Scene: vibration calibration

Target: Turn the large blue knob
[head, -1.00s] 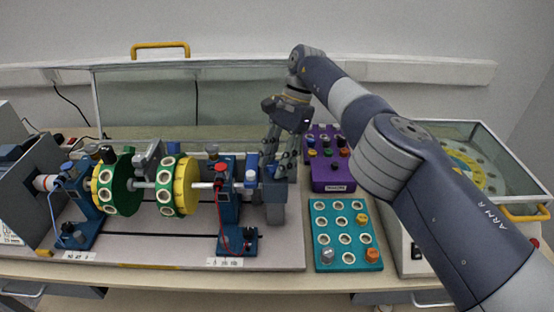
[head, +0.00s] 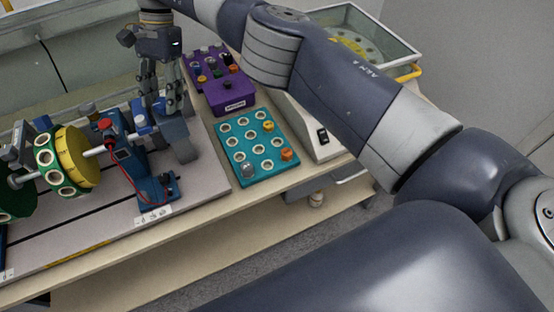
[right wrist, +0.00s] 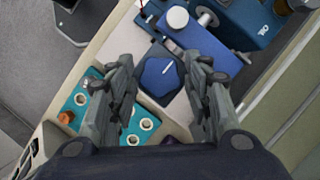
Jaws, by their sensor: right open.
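The large blue knob (right wrist: 158,78) shows in the right wrist view as a faceted blue cap with a pale line on it. My right gripper (right wrist: 162,66) is open, with one finger on each side of the knob; visible gaps separate the fingers from it. In the head view my right gripper (head: 165,100) points down over the grey block (head: 180,142) at the right end of the shaft rig, and its fingers largely hide the knob there. I cannot tell how far the fingertips reach down beside the knob. My left gripper is not in view.
The shaft rig with a yellow disc (head: 77,156) and a blue bearing stand (head: 128,155) is left of the gripper. A teal tray (head: 262,172) and a purple control box (head: 232,92) are on the right. A glass-sided case (head: 375,40) stands behind.

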